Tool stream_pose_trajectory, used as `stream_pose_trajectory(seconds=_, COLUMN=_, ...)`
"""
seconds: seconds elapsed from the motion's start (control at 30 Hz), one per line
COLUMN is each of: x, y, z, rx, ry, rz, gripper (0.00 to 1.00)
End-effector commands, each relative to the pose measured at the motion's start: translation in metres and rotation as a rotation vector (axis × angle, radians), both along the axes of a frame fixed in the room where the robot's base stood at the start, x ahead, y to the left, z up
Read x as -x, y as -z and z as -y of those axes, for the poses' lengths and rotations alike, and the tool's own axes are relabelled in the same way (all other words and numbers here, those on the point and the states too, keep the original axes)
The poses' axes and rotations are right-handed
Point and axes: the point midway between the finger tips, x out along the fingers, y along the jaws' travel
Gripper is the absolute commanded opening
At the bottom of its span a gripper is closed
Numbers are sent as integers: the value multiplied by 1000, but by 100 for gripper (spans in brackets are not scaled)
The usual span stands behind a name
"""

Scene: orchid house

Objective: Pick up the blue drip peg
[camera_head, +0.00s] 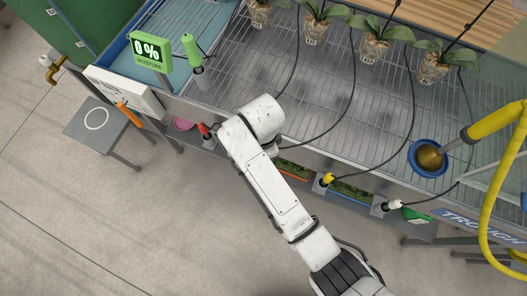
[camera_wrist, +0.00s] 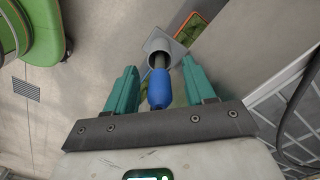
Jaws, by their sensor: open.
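The blue drip peg (camera_wrist: 160,88) shows in the wrist view, its blue body between the two teal fingers of my gripper (camera_wrist: 159,66). The fingers are open, with a visible gap on each side of the peg. The peg's dark narrower end reaches into a grey round socket (camera_wrist: 157,46) beyond the fingertips. In the head view my arm covers the peg and my gripper.
Along the trough's front edge are a red peg (camera_head: 204,130), a yellow peg (camera_head: 328,179) and a white peg (camera_head: 395,204). Black tubes run across the wire bench (camera_head: 330,110) from potted orchids (camera_head: 373,45). A moisture meter (camera_head: 150,52) stands upper left.

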Motion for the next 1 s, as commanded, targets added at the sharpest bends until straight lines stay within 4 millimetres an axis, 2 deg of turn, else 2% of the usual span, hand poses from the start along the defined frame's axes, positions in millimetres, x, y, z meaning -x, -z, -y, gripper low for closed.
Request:
stream_pose_trajectory(seconds=0.13, x=0, y=14, z=1, rx=0, ry=1, rz=0, gripper=54)
stream_pose_trajectory(seconds=0.4, x=0, y=17, z=1, rx=0, ry=0, rz=1, gripper=54)
stream_pose_trajectory(seconds=0.9, x=0, y=17, z=0, rx=0, ry=0, rz=1, gripper=6)
stream_pose_trajectory(seconds=1.0, x=0, y=17, z=0, rx=0, ry=0, rz=1, gripper=0)
